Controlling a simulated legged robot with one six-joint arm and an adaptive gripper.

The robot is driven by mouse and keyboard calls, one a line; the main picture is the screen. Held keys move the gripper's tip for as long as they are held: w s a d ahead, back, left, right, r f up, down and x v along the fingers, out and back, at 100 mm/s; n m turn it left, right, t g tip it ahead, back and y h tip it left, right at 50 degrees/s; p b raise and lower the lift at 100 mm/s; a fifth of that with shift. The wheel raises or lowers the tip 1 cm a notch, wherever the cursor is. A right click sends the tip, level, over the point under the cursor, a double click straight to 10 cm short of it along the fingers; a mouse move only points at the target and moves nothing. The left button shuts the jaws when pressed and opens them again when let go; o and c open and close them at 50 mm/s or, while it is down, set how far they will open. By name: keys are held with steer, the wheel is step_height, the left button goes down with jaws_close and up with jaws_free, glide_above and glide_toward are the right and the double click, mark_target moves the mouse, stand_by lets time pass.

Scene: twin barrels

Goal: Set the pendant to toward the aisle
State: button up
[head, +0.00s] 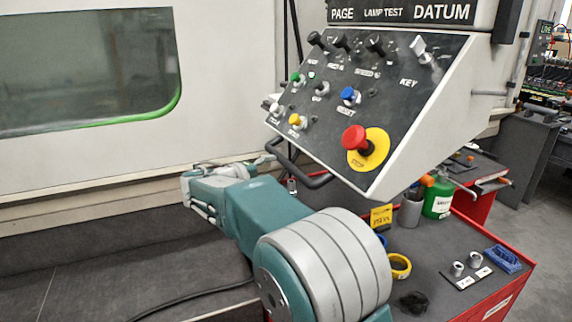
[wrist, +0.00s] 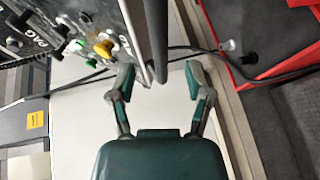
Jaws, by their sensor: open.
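The pendant is a slanted dark control panel (head: 330,115) with pale sides, buttons, knobs and a red stop button on a yellow ring. A black bar handle (head: 303,172) runs along its lower edge. My gripper (head: 190,190) is left of and below the handle in the head view, partly hidden by its own wrist. In the wrist view my gripper (wrist: 158,80) is open, with a finger on each side of a dark bar (wrist: 153,35), which looks like the handle. The panel face (wrist: 80,35) is at upper left there. I cannot tell whether the fingers touch the bar.
A pale machine wall with a green-edged window (head: 85,65) is behind at left. A red-edged cart (head: 450,255) with a green bottle (head: 438,197), yellow tape roll (head: 399,266) and small parts stands at right. A black cable (head: 190,300) lies on the dark surface at lower left.

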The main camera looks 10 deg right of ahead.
mark_target(284, 165)
steer(key=x, duration=0.7)
steer(key=shift+w+d, duration=0.1)
steer(key=shift+w, duration=0.05)
steer(key=shift+f, duration=0.1)
jaws_close()
